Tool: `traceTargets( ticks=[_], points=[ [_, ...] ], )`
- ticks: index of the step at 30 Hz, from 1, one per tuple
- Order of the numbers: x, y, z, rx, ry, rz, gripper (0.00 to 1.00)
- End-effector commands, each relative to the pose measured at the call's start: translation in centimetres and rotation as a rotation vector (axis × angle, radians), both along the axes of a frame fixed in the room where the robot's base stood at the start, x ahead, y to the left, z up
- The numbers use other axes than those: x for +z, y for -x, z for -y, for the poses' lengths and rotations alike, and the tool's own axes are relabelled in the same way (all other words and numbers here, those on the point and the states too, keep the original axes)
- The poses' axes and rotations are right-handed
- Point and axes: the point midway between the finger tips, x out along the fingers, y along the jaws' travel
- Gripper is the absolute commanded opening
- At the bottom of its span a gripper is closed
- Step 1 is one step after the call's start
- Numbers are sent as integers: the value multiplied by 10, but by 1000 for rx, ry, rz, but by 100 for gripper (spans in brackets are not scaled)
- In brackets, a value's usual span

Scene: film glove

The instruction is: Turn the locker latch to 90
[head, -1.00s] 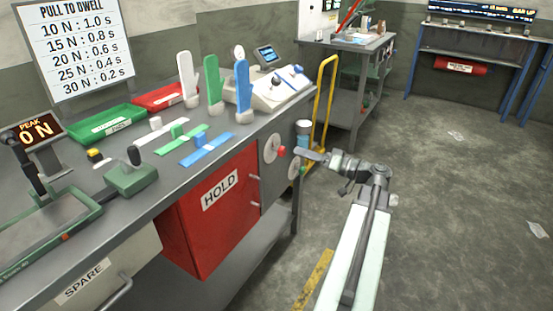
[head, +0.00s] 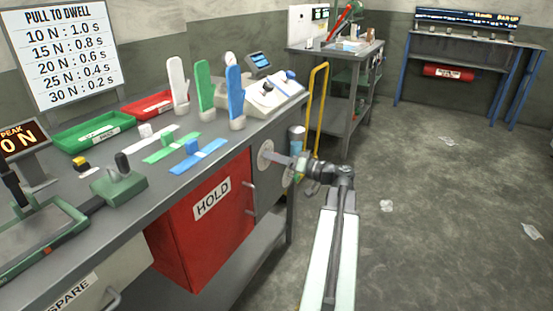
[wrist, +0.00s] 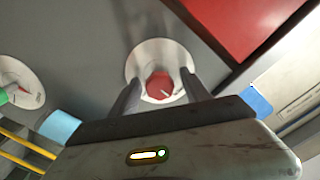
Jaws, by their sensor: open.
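The locker latch is a red knob (wrist: 160,86) on a round pale dial plate (wrist: 146,52), seen ahead in the wrist view. The dial plate also shows in the head view (head: 265,155), on the grey panel right of the red HOLD locker (head: 208,215). My gripper (wrist: 159,88) is open, with one finger on each side of the red knob. I cannot tell whether the fingers touch it. In the head view my gripper (head: 293,162) reaches the dial from the right and hides the knob.
A second dial (wrist: 20,82) with a green knob is at the left in the wrist view. A yellow rail (head: 317,105) and a bluish cylinder (head: 297,138) stand close behind my gripper. The bench (head: 120,205) carries trays and upright colored hands. Floor to the right is mostly clear.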

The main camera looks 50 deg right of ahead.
Motion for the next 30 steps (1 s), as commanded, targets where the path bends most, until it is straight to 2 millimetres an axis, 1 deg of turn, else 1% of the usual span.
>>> traceTargets(
  ticks=[4,5,6,8,9,10,11,12,20,25,30],
  points=[
    [0,0,0,-1,0,-1,55],
    [0,0,0,-1,0,-1,53],
    [0,0,0,-1,0,0,42],
    [0,1,1,-1,0,0,25],
    [0,1,1,-1,0,0,14],
    [0,1,1,-1,0,0,5],
    [0,1,1,-1,0,0,0],
    [0,4,3,-9,0,0,0],
    [0,3,3,-4,-30,-9,0],
    [0,3,3,-4,-106,-28,0],
    [-1,3,3,-5,-235,-60,0]
  ],
)
